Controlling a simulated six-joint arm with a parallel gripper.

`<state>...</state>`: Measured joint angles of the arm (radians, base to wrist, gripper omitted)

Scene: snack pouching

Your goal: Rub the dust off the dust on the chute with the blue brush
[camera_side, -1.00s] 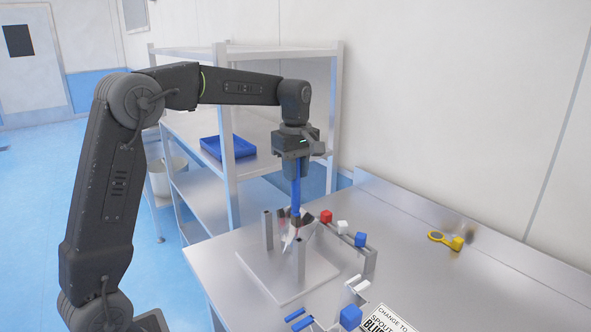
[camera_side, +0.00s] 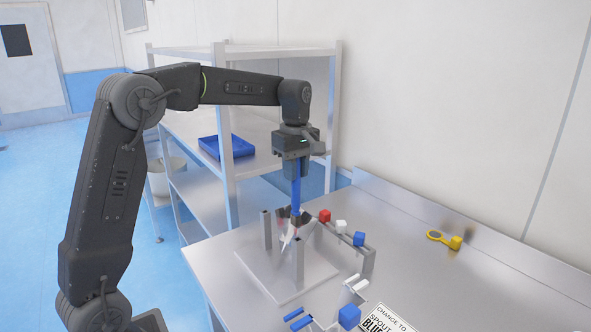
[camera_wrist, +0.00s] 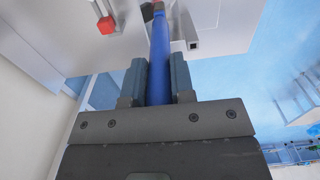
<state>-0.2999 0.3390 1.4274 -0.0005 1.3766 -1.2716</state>
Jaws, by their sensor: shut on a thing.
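The blue brush (camera_side: 296,194) hangs upright, dark head down, from my gripper (camera_side: 296,174), which is shut on its handle. In the wrist view, the brush (camera_wrist: 160,65) runs between the two fingers of my gripper (camera_wrist: 157,75). The brush head is at the top of a small shiny metal chute (camera_side: 287,240) that stands among posts on a pale base plate. I cannot tell whether the bristles touch the chute. The dust is too small to make out, and the brush head partly hides the chute.
Metal posts (camera_side: 299,260) stand close around the chute. A rail with red (camera_side: 324,215), white and blue blocks is to its right. A larger blue block (camera_side: 349,317) and a sign (camera_side: 385,322) are in front. A yellow tool (camera_side: 445,240) lies further right on otherwise clear table.

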